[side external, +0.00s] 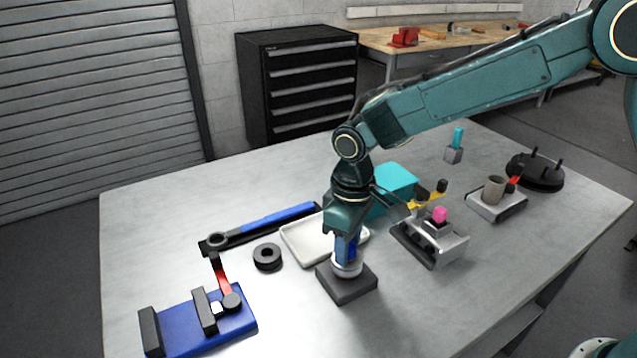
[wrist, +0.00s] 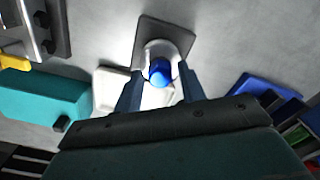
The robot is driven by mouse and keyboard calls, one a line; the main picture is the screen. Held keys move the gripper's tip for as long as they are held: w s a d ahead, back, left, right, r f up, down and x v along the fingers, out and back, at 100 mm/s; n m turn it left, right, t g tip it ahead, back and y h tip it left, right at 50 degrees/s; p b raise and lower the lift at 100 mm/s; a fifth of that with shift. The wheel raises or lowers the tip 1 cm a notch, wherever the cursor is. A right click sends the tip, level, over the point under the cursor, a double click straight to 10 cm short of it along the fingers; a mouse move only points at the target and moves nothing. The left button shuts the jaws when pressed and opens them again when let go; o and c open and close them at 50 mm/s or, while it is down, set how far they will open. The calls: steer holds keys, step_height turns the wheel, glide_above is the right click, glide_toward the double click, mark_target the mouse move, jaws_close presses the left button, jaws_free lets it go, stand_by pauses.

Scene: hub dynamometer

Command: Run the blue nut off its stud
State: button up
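The blue nut (wrist: 159,72) sits on top of a round silver hub (wrist: 158,50) on a dark square block (wrist: 179,34); the nut also shows in the side view (side external: 350,250), partly covered by my fingers. The stud itself is hidden. My gripper (side external: 346,256) points straight down over the block (side external: 347,284). Its fingers stand on either side of the nut in the wrist view (wrist: 160,75), with a visible gap on both sides, so it looks open. I cannot tell whether the fingertips touch the silver hub.
A white tray (side external: 300,240) lies close behind the block. A teal box (side external: 398,181) and a grey fixture with a pink knob (side external: 439,215) stand right. A black ring (side external: 267,257), a blue-handled wrench (side external: 275,217) and a blue fixture (side external: 180,332) lie left. The front table is clear.

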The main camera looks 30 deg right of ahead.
jaws_close()
steer(key=n, duration=0.5)
steer(key=shift+n, duration=0.4)
steer(key=n, duration=0.6)
steer(key=shift+d, duration=0.1)
steer(key=n, duration=0.6)
steer(key=shift+r, duration=0.1)
steer(key=n, duration=0.6)
steer(key=shift+w, duration=0.1)
jaws_free()
stand_by(0.4)
